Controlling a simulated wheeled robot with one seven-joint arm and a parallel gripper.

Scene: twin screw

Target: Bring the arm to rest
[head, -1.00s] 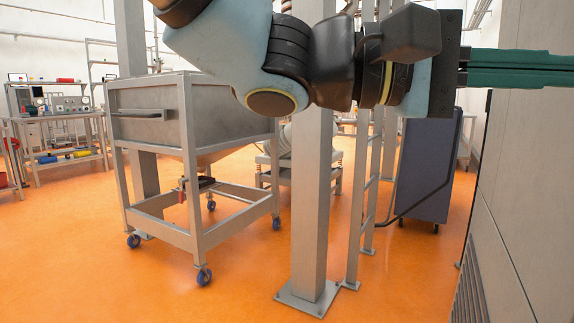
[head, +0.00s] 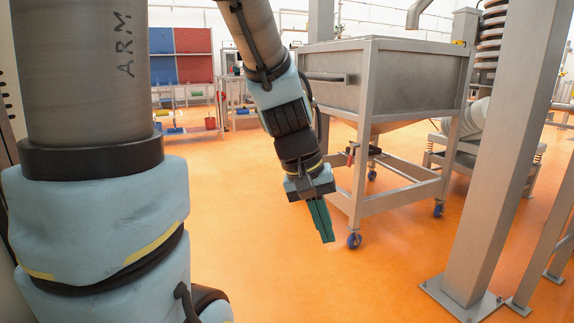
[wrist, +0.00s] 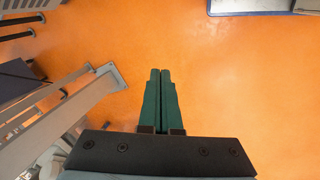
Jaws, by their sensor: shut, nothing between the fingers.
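My gripper (head: 321,220) hangs at the end of my arm in the middle of the head view, its green fingers pointing down and slightly right. The fingers are together with nothing between them. In the wrist view my gripper (wrist: 160,75) shows its two green fingers side by side over bare orange floor. My arm's thick upper part, marked ARM, fills the left of the head view, and the forearm comes down from the top.
A wheeled steel hopper (head: 330,90) stands just right of and behind my gripper. A steel column (head: 500,160) with a floor plate is at the right. Shelves with red and blue panels (head: 180,55) stand far back. Orange floor (head: 260,270) below the gripper is clear.

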